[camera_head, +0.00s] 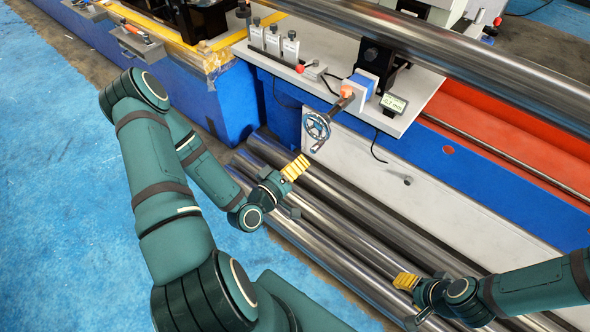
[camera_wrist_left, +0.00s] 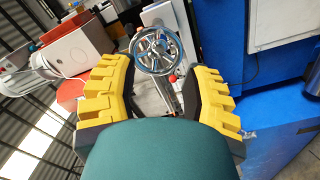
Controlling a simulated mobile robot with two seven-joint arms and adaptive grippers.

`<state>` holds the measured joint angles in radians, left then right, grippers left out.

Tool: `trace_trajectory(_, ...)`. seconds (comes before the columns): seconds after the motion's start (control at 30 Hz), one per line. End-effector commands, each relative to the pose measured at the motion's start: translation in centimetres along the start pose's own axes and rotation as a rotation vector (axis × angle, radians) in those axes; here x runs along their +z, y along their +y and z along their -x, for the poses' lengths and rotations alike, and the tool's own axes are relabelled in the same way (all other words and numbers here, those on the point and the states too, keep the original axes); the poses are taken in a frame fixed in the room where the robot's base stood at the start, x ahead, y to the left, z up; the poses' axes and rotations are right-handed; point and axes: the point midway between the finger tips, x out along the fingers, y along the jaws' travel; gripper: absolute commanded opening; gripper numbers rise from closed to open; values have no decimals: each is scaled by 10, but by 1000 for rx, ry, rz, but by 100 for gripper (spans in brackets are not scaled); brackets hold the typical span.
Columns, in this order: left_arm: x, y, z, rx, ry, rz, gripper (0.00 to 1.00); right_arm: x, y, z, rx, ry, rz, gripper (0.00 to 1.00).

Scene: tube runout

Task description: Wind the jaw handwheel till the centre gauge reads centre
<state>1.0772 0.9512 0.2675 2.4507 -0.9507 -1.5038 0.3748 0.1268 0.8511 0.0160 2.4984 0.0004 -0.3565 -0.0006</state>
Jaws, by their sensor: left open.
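The jaw handwheel (camera_head: 317,127) is a spoked metal wheel on a shaft at the front of the machine; it also shows in the left wrist view (camera_wrist_left: 158,50). A small gauge display (camera_head: 393,103) stands to its right on the white ledge; it seems to read about 0.2 mm, its sign too small to be sure of. My left gripper (camera_head: 296,168), with yellow finger pads, is below and left of the wheel, apart from it. In the left wrist view, the open gripper (camera_wrist_left: 160,72) has the wheel ahead between its fingers. My right gripper (camera_head: 406,282) is low at the right, far from the wheel.
A long steel tube (camera_head: 440,55) lies across the machine top. Several more tubes (camera_head: 340,235) lie on the floor in front of the blue machine body (camera_head: 290,110), under my left gripper. Small grey blocks (camera_head: 272,40) stand on the ledge. Blue floor (camera_head: 50,180) is clear at left.

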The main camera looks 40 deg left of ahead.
Motion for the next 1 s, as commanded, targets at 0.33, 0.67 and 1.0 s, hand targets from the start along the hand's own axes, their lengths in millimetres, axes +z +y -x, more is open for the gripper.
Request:
trace_trajectory(0.33, 1, 1, -39, 2, -2, -1, 48, 1, -2, 5, 0, -3, -1, 47)
trace_trajectory(0.67, 1, 1, -75, 2, -3, 0, 48, 1, -2, 7, 0, -4, -2, 47)
trace_trajectory(1.0, 1, 0, -80, 0, -2, 0, 48, 1, -1, 4, 0, -4, -2, 47)
